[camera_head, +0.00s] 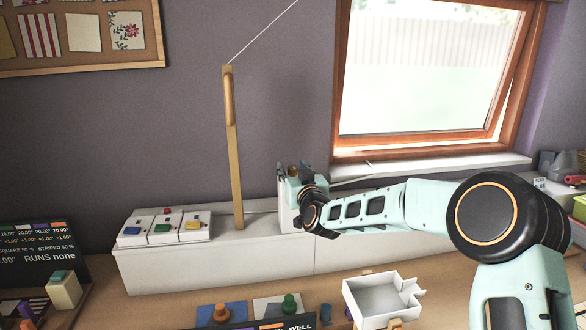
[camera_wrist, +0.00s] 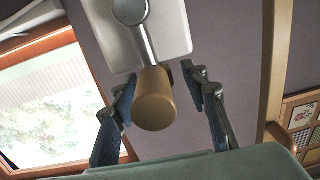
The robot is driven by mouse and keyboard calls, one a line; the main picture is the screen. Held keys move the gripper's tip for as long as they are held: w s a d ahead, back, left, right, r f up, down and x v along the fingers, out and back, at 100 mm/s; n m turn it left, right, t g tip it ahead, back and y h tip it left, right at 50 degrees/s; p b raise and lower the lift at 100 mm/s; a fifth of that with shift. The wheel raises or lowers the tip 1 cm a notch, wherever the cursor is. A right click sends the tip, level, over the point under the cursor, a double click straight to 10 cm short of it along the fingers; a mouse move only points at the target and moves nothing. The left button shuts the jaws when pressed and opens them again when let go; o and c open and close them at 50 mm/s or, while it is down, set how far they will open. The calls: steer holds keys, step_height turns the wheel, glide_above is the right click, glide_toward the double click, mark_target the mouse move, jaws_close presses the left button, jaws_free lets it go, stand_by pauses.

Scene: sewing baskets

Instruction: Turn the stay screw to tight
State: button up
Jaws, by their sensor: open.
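A wooden knob (camera_wrist: 155,105) sits on the end of a silver metal arm (camera_wrist: 138,45), which is fixed to a white box or plate (camera_wrist: 174,28). I cannot tell for certain whether this is the stay screw. My gripper (camera_wrist: 159,77) is open, with one blue-padded finger on each side of the knob, apart from it. In the head view my gripper (camera_head: 294,170) is above the white housing (camera_head: 286,217) on the ledge, with the brown knob (camera_head: 292,171) between its fingers. The window (camera_head: 435,75) is at the right, with a thin bar (camera_head: 352,181) below it.
A wooden pole (camera_head: 235,170) with a cord stands left of my gripper. A box with coloured switches (camera_head: 165,228) is on the white ledge (camera_head: 250,262). My arm spans the right side.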

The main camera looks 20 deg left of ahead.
jaws_close()
steer(key=shift+a, duration=0.1)
stand_by(0.3)
steer(key=shift+m+h, duration=0.3)
steer(key=shift+h, duration=0.1)
steer(key=shift+s+a+t, duration=0.1)
steer(key=shift+t, duration=0.3)
steer(key=shift+r+m+t+h, duration=0.15)
steer(key=shift+m+t+h, duration=0.25)
steer(key=shift+m+h, duration=0.65)
steer(key=shift+m+t+h, duration=0.25)
steer(key=shift+t+h, duration=0.05)
steer(key=shift+h, duration=0.45)
